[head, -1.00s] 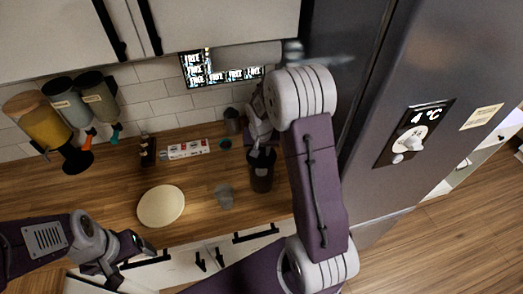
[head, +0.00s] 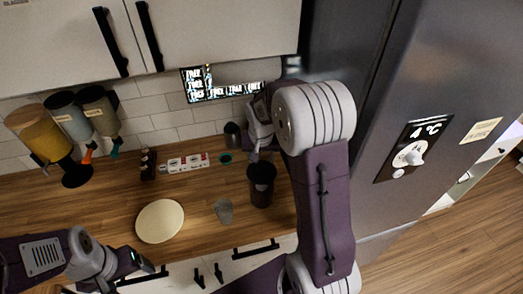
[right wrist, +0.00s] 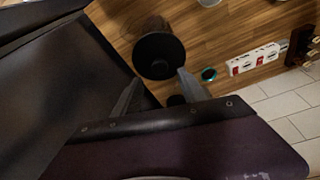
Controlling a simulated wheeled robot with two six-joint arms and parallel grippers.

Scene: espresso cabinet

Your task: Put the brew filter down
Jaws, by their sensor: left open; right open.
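A dark, cup-shaped vessel (head: 261,187) stands upright on the wooden counter; I take it to be the brew filter, but cannot tell whether it is one piece or a filter in a holder. Its round black top (right wrist: 158,57) shows in the right wrist view, just beyond my fingertips. My right gripper (head: 260,154) is open and empty behind the vessel, near its rim; its two spread fingers (right wrist: 157,78) also show in the wrist view. Whether a finger touches the vessel is unclear. My left gripper (head: 146,263) is open and empty at the counter's front edge.
A clear glass (head: 224,211) and a round cream board (head: 160,221) are left of the vessel. The fridge (head: 425,90) bounds the right side.

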